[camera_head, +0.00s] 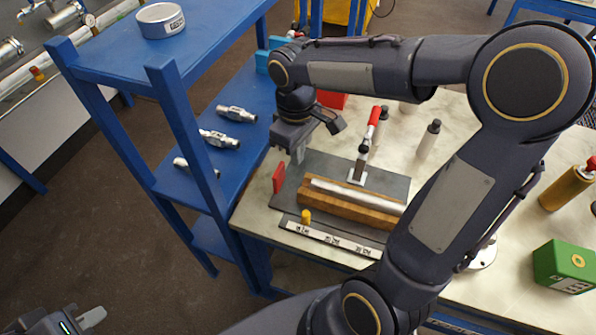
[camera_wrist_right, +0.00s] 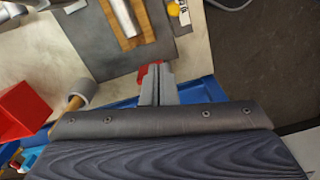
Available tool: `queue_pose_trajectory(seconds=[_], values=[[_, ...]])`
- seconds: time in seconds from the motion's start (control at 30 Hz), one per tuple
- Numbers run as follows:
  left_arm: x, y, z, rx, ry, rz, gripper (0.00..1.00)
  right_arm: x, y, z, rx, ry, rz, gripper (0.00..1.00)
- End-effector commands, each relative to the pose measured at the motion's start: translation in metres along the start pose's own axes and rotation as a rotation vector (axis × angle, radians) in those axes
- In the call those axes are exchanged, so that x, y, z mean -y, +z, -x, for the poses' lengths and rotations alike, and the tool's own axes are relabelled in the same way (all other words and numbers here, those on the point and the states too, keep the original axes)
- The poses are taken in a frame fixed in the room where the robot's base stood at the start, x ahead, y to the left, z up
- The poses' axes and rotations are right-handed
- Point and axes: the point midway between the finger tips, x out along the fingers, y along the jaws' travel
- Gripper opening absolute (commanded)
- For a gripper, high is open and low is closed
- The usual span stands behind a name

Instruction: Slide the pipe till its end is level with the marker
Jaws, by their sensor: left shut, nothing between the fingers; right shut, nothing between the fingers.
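The pale metal pipe (camera_head: 358,194) lies along a wooden block (camera_head: 345,208) on a dark plate (camera_head: 391,184). A yellow marker (camera_head: 305,216) stands at the left part of a white scale (camera_head: 330,240) along the plate's front. The pipe's left end is close to the marker's position, but I cannot tell whether they are level. My right gripper (camera_head: 297,157) is shut and empty, above the plate's left side, apart from the pipe. The right wrist view shows its fingers (camera_wrist_right: 158,84), the pipe's end (camera_wrist_right: 124,20) and the marker (camera_wrist_right: 172,8). My left gripper (camera_head: 90,317) is shut and empty, low at left.
A red upright piece (camera_head: 279,177) stands at the plate's left edge. A red-handled clamp (camera_head: 371,130) stands behind the pipe. A blue shelf (camera_head: 165,178) with metal fittings is at left. A green box (camera_head: 565,266) is at right. My right arm hides part of the table.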

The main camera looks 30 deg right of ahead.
Motion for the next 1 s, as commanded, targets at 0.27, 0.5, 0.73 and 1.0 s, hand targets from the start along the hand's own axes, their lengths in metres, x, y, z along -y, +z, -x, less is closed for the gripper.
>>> queue_pose_trajectory(seconds=[0.27, 0.5, 0.73, 1.0], values=[[-0.009, -0.010, 0.020, 0.000, 0.000, 0.000, 0.00, -0.011, -0.061, -0.020, 0.190, 0.046, 0.206, 0.00], [-0.010, -0.011, 0.022, 0.000, 0.000, 0.000, 0.00, -0.013, -0.068, -0.037, 0.223, 0.055, 0.238, 0.00], [-0.011, -0.013, 0.025, 0.000, 0.000, 0.000, 0.00, -0.016, -0.057, -0.078, 0.225, 0.051, 0.237, 0.00], [-0.014, -0.016, 0.032, 0.000, 0.000, 0.000, 0.00, -0.021, -0.042, -0.125, 0.221, 0.052, 0.235, 0.00]])
